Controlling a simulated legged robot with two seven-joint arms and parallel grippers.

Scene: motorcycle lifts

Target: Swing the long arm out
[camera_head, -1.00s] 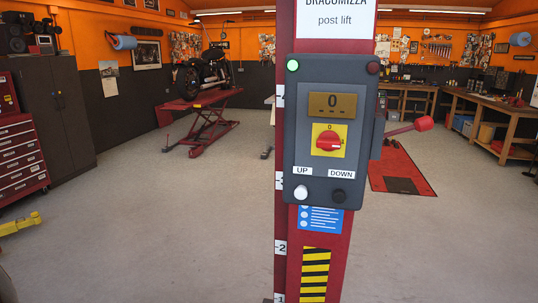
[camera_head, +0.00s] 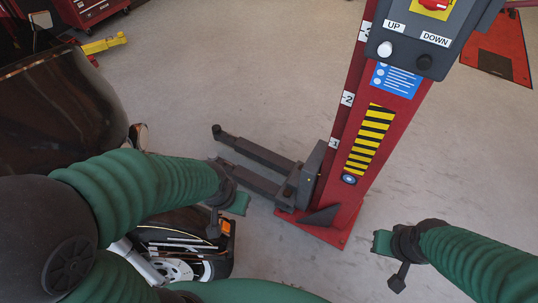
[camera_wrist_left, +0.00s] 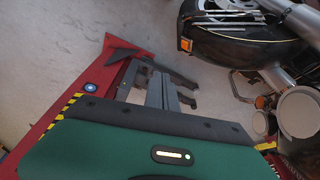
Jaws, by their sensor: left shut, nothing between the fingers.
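Two dark grey lift arms lie low, side by side, pointing left from the foot of the red post (camera_head: 360,135) in the head view. The farther arm (camera_head: 262,155) ends in a small upright pad and looks longer. The nearer arm (camera_head: 252,181) has its tip close to my left gripper, and that end is partly hidden. My left gripper (camera_head: 238,204) is shut and empty, in front of the nearer arm's tip; contact cannot be told. The lift arms also show in the left wrist view (camera_wrist_left: 160,90). My right gripper (camera_head: 383,243) is right of the post, apart from it; its jaws are unclear.
The control box (camera_head: 415,40) is on the post. A motorcycle part with a white wheel (camera_head: 175,268) is just below my left gripper. A dark glossy body (camera_head: 60,105) stands at left. Floor behind the lift arms is clear.

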